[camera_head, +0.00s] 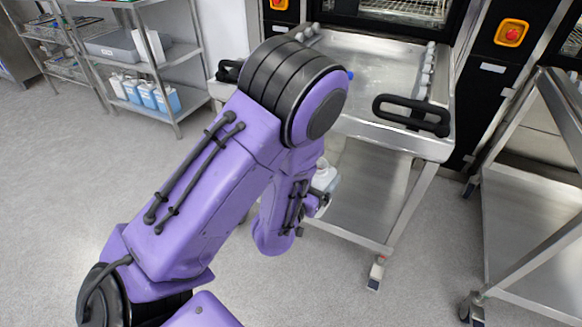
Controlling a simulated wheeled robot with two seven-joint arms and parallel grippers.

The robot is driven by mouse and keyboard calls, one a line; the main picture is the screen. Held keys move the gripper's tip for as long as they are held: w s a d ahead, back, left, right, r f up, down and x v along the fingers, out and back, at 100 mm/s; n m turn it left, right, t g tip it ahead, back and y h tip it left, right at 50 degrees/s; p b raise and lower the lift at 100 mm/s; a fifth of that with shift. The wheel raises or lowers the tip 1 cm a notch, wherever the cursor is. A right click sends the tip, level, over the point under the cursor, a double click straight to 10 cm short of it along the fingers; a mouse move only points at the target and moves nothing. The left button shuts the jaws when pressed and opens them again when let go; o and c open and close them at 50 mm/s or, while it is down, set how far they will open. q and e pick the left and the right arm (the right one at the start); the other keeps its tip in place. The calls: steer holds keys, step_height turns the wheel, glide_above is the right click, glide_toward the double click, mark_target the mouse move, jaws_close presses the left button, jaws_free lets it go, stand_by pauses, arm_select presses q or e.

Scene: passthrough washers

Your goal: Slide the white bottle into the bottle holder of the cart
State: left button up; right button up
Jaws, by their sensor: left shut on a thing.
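The white bottle (326,176) shows only in part, just right of my purple left forearm and at the near left side of the cart (400,140). My left gripper (321,204) is shut on it; the fingers are small and partly covered by my wrist. The cart has a steel top tray, black handles and a lower shelf. The bottle holder cannot be made out; my arm covers the cart's near left corner. I cannot tell whether the bottle touches the cart. My right gripper is out of view.
A small blue piece (350,75) shows beside my elbow, over the tray. Another steel cart (530,230) stands at the right. A shelf rack (150,70) at the back left holds bottles with blue liquid (147,95). Black machines stand behind the cart. The floor at the left is clear.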

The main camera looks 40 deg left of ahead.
arm_select(q)
steer(key=a+f+n+y+b, duration=0.1)
steer(key=a+f+y+b, duration=0.1)
steer(key=a+f+b, duration=0.25)
steer(key=b+x, duration=0.1)
steer(key=x, duration=2.3)
steer(key=shift+a, duration=0.45)
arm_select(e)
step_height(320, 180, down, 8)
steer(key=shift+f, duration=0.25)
arm_select(q)
steer(key=shift+p, duration=0.3)
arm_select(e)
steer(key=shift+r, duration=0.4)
arm_select(q)
steer(key=shift+f, duration=0.15)
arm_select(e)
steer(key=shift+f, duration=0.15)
arm_select(q)
steer(key=shift+f+b, duration=0.4)
steer(key=shift+f, duration=0.1)
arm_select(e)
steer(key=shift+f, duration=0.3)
